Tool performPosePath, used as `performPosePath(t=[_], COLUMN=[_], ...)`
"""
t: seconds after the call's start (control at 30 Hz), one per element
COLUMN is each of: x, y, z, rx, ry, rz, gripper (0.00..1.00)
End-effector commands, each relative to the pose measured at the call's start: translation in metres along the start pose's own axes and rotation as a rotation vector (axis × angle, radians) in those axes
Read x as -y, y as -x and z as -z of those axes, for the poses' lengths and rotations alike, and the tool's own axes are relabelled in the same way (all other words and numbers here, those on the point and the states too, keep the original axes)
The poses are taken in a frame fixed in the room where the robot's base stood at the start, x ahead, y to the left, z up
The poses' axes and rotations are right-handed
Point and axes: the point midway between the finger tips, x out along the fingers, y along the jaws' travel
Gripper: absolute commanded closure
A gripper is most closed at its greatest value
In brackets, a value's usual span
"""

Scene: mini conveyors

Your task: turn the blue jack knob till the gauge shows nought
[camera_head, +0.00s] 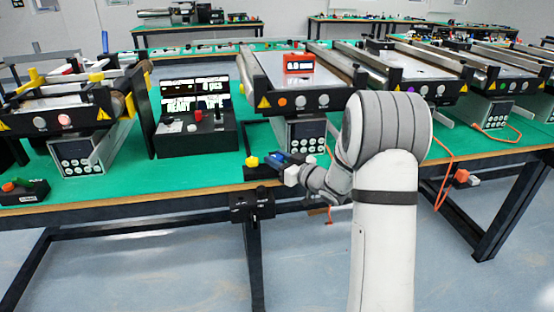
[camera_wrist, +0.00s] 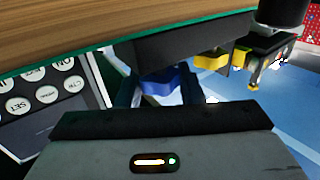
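The blue jack knob (camera_wrist: 172,80) shows in the wrist view under the wooden table edge, between the two dark fingers of my gripper (camera_wrist: 160,92). The fingers stand apart on either side of it, and I cannot tell whether both press on it. In the head view the blue knob (camera_head: 283,158) is at the bench's front edge, beside my white and grey wrist, which partly hides it. My gripper (camera_head: 287,168) is small there. A red gauge box (camera_head: 299,64) sits on the middle conveyor (camera_head: 290,80); its white digits are too small to read surely.
A yellow knob (camera_head: 252,162) is left of the blue one and also shows in the wrist view (camera_wrist: 212,60). A keypad box (camera_head: 302,137) stands under the conveyor. A black control console (camera_head: 196,134) is to the left. An orange cable (camera_head: 442,180) hangs to the right.

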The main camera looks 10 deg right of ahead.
Motion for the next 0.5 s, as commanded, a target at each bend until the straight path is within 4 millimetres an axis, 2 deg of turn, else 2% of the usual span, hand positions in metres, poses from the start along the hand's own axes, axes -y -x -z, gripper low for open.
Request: performPosePath(t=[0.03,0.23,0.5], x=[0.0000,-0.0002,-0.0021], y=[0.0001,0.0003,-0.0003], z=[0.0000,0.0000,0.0019], rx=[0.000,0.000,-0.002], ry=[0.000,0.000,0.002], rz=[0.000,0.000,0.088], gripper=[0.73,0.89,0.89])
